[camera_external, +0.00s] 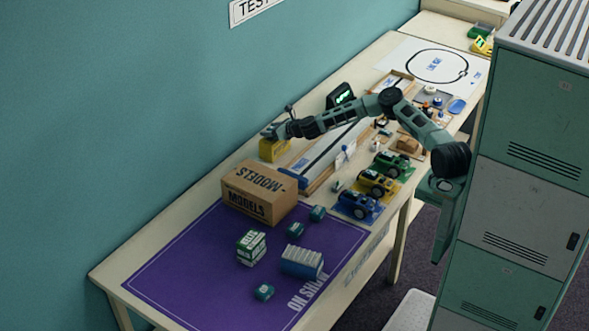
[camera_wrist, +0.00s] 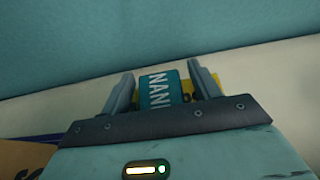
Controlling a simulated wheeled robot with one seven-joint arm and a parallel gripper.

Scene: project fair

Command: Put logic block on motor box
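The logic block, a teal block lettered "NAN…" (camera_wrist: 158,90), stands between my gripper's fingers in the wrist view, its lower end hidden by the gripper body. My gripper (camera_wrist: 162,78) looks open, with a narrow gap on each side of the block. A yellow box (camera_external: 274,151), which I take as the motor box, stands by the wall behind the cardboard box. My gripper (camera_external: 271,133) is directly over it in the external view. Yellow also shows behind the block and right finger in the wrist view (camera_wrist: 214,79). The block appears to rest on it, but the contact is hidden.
A cardboard "MODELS" box (camera_external: 260,192) stands close to the yellow box. The purple mat (camera_external: 190,262) holds several small teal blocks, a green-white box (camera_external: 251,247) and a blue-white box (camera_external: 302,262). A long track (camera_external: 325,158) and toy cars (camera_external: 377,184) lie right of my gripper.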

